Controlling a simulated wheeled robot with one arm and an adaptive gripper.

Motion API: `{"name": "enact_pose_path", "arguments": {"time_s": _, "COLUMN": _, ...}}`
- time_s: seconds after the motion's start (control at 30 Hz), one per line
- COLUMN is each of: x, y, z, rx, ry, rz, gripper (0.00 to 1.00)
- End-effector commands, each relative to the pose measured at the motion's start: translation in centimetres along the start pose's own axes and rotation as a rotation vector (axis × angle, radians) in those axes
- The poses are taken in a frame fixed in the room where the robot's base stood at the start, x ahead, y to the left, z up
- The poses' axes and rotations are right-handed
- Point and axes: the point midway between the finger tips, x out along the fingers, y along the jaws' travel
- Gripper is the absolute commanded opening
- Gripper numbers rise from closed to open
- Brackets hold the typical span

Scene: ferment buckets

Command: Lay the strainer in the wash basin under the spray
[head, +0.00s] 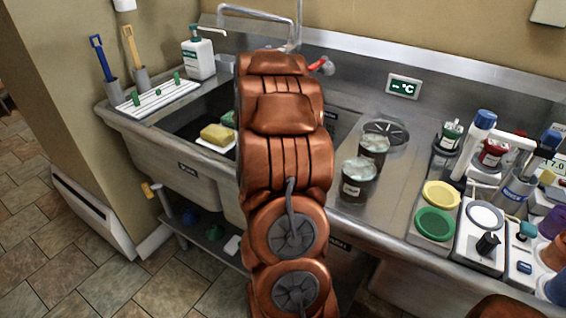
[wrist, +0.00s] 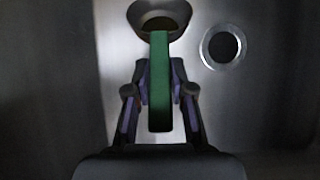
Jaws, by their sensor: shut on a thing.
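The strainer (wrist: 160,55) shows in the wrist view, with a green handle pointing down the picture and a dark round bowl at the top. My gripper (wrist: 160,92) is shut on the green handle. Below it is a bare metal basin floor (wrist: 260,110) with a round drain (wrist: 223,47) to the right of the strainer. I cannot tell whether the strainer touches the floor. In the head view, my copper arm covers the middle of the sink and hides gripper and strainer. A basin (head: 180,128) shows left of the arm. A red-handled fitting (head: 322,66) shows behind the arm.
A yellow sponge (head: 217,134) lies at the left basin. A soap bottle (head: 199,55) and a white rack (head: 157,97) stand on the left ledge. Two dark jars (head: 358,180) stand right of my arm. Bottles, lids and a scale (head: 480,240) crowd the right counter.

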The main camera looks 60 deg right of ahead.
Motion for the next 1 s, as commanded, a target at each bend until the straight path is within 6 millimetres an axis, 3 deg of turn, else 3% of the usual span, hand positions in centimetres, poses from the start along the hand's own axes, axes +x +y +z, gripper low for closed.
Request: {"name": "enact_pose_path", "arguments": {"time_s": 1.0, "x": 0.97, "y": -0.08, "z": -0.59, "rx": 0.001, "ry": 0.002, "rz": -0.001, "gripper": 0.00}}
